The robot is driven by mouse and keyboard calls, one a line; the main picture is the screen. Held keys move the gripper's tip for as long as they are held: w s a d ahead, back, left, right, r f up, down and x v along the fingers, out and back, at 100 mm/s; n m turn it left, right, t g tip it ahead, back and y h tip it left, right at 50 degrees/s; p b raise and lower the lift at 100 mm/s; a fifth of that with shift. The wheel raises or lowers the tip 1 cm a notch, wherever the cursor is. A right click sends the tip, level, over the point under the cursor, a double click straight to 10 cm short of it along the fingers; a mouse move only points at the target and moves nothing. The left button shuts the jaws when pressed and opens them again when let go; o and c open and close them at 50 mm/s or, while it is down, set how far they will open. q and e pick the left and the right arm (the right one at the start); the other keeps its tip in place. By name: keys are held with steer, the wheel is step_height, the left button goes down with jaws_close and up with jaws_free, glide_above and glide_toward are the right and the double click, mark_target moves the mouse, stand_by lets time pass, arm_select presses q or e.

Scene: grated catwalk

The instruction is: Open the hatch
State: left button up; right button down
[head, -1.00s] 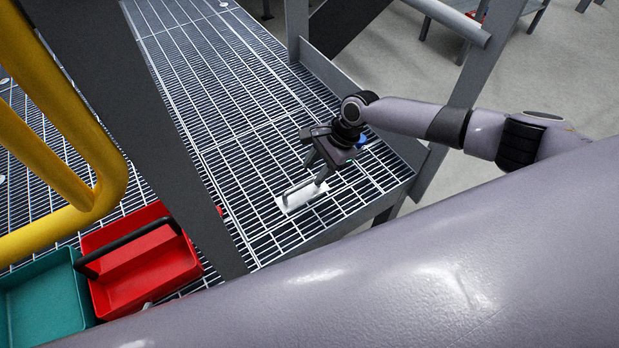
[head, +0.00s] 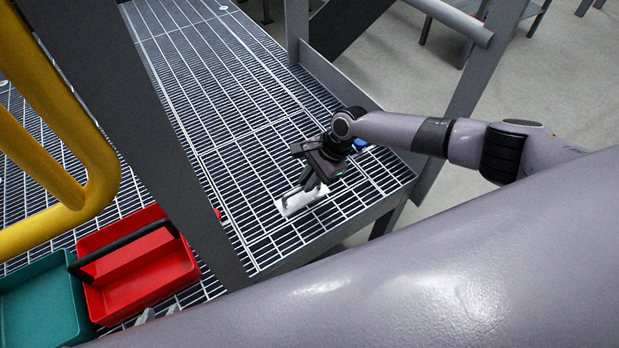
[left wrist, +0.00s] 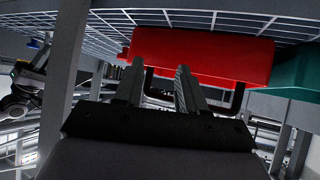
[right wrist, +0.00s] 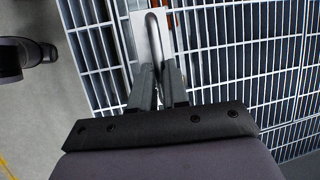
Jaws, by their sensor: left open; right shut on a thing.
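The hatch (head: 244,187) is a grated panel lying flat in the catwalk floor, with a white plate (head: 290,207) and a bar handle (right wrist: 153,35) near its front edge. My right gripper (head: 308,187) is over the plate. In the right wrist view, the right gripper (right wrist: 158,75) is shut on the handle, whose far part shows beyond the fingertips. My left gripper (head: 150,316) is low beside the red toolbox, mostly hidden behind my own arm. In the left wrist view, the left gripper (left wrist: 158,72) has its fingers apart with nothing between them.
A red toolbox (head: 150,285) with a black handle and a teal bin (head: 40,305) stand at the lower left. A yellow rail (head: 95,165) and a grey post (head: 130,120) rise left of the hatch. Bare grating (head: 190,50) stretches behind it.

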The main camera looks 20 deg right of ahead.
steer(key=shift+g, duration=0.7)
steer(key=shift+w+a+r+p, duration=0.1)
steer(key=shift+w+r+p, duration=0.1)
steer(key=shift+r+p, duration=0.6)
steer(key=shift+w+r+p, duration=0.15)
steer(key=shift+r+p, duration=0.5)
steer(key=shift+p, duration=0.25)
steer(key=shift+w+a+r+p, duration=0.1)
steer(key=shift+w+r+p, duration=0.1)
steer(key=shift+r+p, duration=0.6)
steer(key=w+a+r, duration=0.1)
steer(key=w+r, duration=0.6)
steer(key=r, duration=0.3)
steer(key=shift+w+a+r, duration=0.15)
steer(key=shift+r, duration=0.05)
